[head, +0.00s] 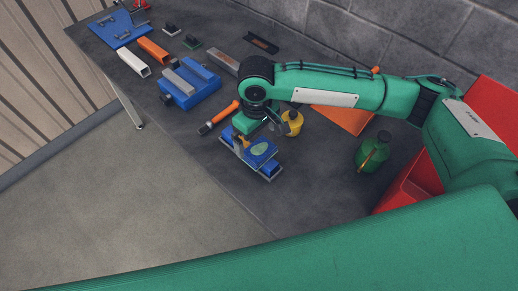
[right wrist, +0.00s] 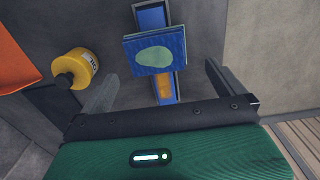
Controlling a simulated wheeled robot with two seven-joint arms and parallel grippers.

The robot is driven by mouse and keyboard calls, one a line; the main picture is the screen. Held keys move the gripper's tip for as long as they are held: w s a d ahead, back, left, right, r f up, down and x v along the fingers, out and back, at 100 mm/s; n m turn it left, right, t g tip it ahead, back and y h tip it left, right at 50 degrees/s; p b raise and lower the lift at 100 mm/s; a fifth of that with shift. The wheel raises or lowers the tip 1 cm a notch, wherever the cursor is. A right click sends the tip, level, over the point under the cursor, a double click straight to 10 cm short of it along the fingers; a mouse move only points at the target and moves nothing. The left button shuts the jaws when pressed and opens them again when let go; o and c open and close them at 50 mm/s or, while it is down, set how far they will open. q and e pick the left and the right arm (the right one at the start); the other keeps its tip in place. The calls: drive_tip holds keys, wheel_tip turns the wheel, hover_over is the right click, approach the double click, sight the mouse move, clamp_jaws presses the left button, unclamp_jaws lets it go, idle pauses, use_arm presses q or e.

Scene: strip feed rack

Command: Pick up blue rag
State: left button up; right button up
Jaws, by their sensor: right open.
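The blue rag (head: 260,150) is a flat square with a pale green oval patch. It lies across a narrow metal tray (head: 268,177) near the front edge of the bench. In the right wrist view the rag (right wrist: 155,50) sits across the blue-lined tray (right wrist: 150,16), beyond the fingers. My right gripper (right wrist: 160,88) is open and empty, its two fingers apart, with the tray and rag in line with the gap. In the head view the right gripper's wrist is just behind the rag and partly hides the fingers. My left gripper is not in view.
A yellow bottle (head: 294,123) stands close to the right gripper, and an orange-handled tool (head: 222,113) lies on its other side. A green bottle (head: 371,153), orange sheet (head: 341,118) and red bin (head: 399,190) are to the right. A blue fixture (head: 190,92) stands farther left.

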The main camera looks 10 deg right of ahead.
sight(256, 148)
drive_tip(key=shift+f, duration=0.55)
drive_tip(key=shift+w+f+p, duration=0.2)
drive_tip(key=shift+f+p, duration=0.35)
drive_tip(key=shift+f, duration=0.05)
wheel_tip(256, 148, down, 3)
drive_tip(key=shift+w+f, duration=0.1)
drive_tip(key=c, duration=1)
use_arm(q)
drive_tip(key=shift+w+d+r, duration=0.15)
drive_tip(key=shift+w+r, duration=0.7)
use_arm(e)
drive_tip(key=shift+o, duration=0.2)
drive_tip(key=shift+r, duration=0.5)
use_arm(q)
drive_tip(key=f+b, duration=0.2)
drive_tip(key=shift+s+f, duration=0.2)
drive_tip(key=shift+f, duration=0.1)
use_arm(e)
wheel_tip(256, 148, up, 19)
